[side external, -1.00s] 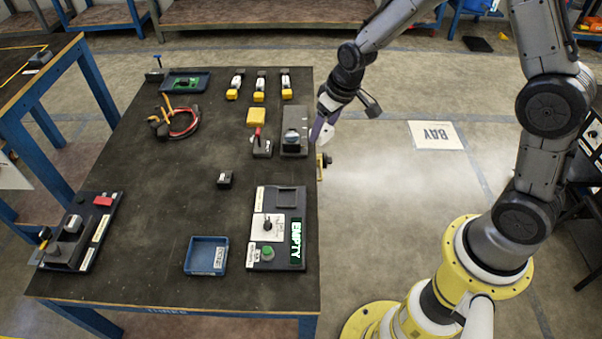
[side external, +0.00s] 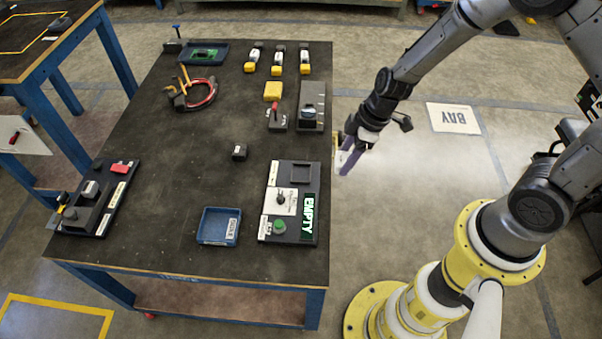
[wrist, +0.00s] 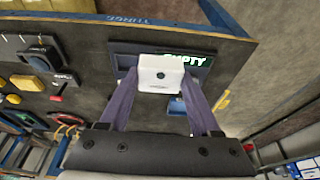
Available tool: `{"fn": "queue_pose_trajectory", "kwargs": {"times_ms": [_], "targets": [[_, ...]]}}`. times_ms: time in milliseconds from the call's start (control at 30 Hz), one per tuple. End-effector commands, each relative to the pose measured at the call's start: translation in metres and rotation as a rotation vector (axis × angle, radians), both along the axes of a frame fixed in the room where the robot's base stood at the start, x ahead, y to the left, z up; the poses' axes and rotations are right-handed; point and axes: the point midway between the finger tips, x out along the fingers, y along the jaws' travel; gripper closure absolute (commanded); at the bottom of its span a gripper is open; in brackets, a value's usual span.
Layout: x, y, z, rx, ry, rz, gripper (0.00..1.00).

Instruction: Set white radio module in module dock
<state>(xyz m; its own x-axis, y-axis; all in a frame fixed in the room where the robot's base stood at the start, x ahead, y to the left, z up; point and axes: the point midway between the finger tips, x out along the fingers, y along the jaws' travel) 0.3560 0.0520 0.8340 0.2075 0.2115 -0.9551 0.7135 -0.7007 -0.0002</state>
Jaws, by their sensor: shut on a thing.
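The white radio module (wrist: 160,74) is a white block with a small dark mark on its face. My gripper (wrist: 160,82) is shut on it, one purple finger on each side. In the side external view my gripper (side external: 347,160) is just off the table's right edge, the module (side external: 344,158) partly hidden by a finger. A dark panel, apparently the module dock (side external: 270,221), lies at the table's near right, with a square recess, a knob on a white plate, a green button and a lit EMPTY display (side external: 308,214). In the wrist view the module covers part of this panel.
A grey unit (side external: 311,107) and a red-levered switch (side external: 277,118) stand farther back. Another panel (side external: 100,205) lies at left. The middle of the table (side external: 180,150) is bare.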

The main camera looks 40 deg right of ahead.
Motion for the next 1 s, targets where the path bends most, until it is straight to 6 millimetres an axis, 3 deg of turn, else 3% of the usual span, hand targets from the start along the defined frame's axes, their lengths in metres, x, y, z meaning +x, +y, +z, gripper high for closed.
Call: {"fn": "queue_pose_trajectory", "kwargs": {"times_ms": [167,267,767,1000], "targets": [[-0.009,0.001,-0.006,0.000,-0.002,-0.009,0.92],[-0.003,0.003,-0.007,-0.001,-0.001,-0.008,0.92],[0.073,0.014,-0.042,-0.001,0.001,-0.007,0.92],[0.103,0.019,-0.074,0.000,0.003,-0.009,0.92]]}}
